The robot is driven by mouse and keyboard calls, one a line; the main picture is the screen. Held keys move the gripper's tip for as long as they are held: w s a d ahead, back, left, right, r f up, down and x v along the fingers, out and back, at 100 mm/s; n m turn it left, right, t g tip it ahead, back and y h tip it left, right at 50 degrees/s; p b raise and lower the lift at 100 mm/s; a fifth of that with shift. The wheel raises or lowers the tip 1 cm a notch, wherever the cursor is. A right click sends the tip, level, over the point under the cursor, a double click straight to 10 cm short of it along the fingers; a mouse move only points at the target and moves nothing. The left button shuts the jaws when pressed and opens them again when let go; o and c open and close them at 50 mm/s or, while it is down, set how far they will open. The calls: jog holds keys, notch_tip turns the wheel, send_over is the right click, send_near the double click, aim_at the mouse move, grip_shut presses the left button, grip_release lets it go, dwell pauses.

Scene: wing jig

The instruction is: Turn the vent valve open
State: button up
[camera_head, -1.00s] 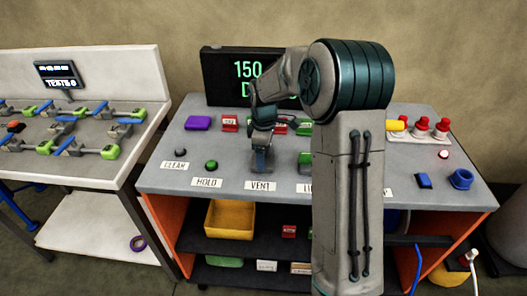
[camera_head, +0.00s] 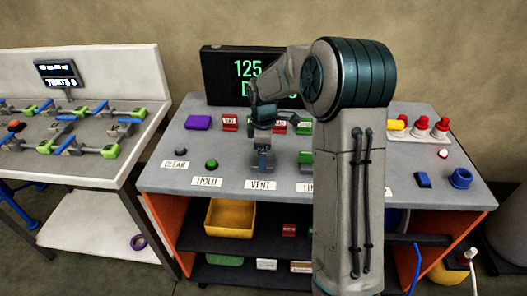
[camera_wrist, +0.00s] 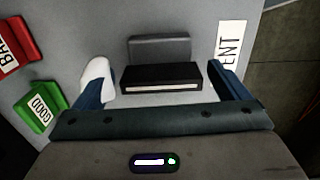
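The vent valve's handle is a black bar with a white stripe (camera_wrist: 160,79) in the wrist view, in front of a grey block (camera_wrist: 160,48). My gripper (camera_wrist: 160,75) has its two blue fingers apart, one on each side of the bar, with a narrow gap seeming to show at each end. In the head view my gripper (camera_head: 263,150) points down at the valve, just behind the VENT label (camera_head: 260,185). The gripper hides most of the valve there, so I cannot tell how far the handle is turned.
A black display (camera_head: 225,75) reading 125 stands at the back of the grey bench (camera_head: 225,175). Red BAD (camera_wrist: 12,45) and green GOOD (camera_wrist: 38,105) blocks lie left of my gripper in the wrist view. A green button (camera_head: 211,164) sits at its left in the head view.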

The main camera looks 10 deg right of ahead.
notch_tip(320, 180, up, 14)
dwell(0.6)
jog(key=shift+f, duration=0.15)
jog(key=s+f+m+t, duration=0.1)
jog(key=s+m, duration=0.6)
jog(key=s, duration=0.7)
jog(key=s+f+m+t, duration=0.2)
jog(key=s+m, duration=0.5)
jog(key=s, duration=0.6)
jog(key=shift+s+a+f+m, duration=0.2)
jog(key=shift+s+f+m, duration=0.1)
jog(key=shift+s, duration=0.1)
